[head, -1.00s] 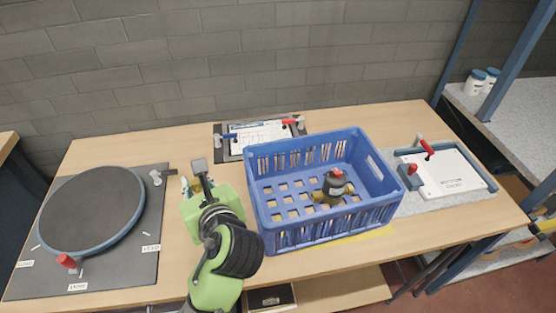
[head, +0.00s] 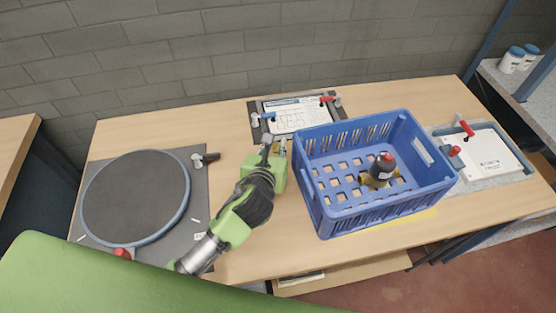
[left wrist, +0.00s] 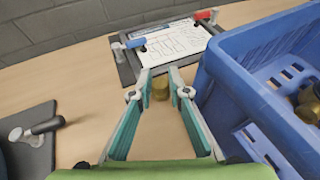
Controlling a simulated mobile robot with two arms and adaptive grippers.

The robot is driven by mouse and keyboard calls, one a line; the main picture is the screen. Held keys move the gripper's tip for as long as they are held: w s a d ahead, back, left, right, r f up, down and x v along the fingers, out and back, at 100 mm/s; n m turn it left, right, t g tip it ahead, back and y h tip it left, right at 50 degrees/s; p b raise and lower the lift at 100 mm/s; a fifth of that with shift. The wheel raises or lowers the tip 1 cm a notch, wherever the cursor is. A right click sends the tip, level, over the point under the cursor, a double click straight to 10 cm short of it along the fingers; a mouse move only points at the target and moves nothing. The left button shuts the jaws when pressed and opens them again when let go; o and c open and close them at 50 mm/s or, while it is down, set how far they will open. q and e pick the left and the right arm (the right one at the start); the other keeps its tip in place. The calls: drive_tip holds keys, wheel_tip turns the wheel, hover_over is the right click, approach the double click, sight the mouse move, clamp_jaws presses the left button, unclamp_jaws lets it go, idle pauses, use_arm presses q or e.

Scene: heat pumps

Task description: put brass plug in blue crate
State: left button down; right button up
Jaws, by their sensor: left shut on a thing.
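The brass plug (left wrist: 160,88) is a small brass cylinder between the fingertips of my left gripper (left wrist: 160,84) in the left wrist view. The gripper is shut on it, with bare tabletop behind. In the head view my left gripper (head: 273,146) is left of the blue crate (head: 331,222), outside its wall; the plug is too small to make out there. The blue crate is an open, slotted plastic box and also shows at the right of the left wrist view (left wrist: 236,75). My right gripper is not in view.
A black part with a red cap and brass fittings (head: 381,171) stands in the crate. A clamped board with a paper sheet (head: 294,114) is behind. A round dark turntable (head: 135,197) lies left. A white clamped panel (head: 486,157) lies right. Most of the crate floor is free.

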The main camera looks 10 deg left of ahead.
use_arm(q)
drive_tip(key=shift+f, duration=1.45)
wheel_tip(320, 180, down, 4)
drive_tip(key=shift+r+b, duration=0.2)
drive_tip(key=shift+b, duration=0.35)
drive_tip(key=shift+f, duration=0.25)
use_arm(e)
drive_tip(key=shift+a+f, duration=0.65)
use_arm(q)
drive_tip(key=c, duration=1.9)
unclamp_jaws()
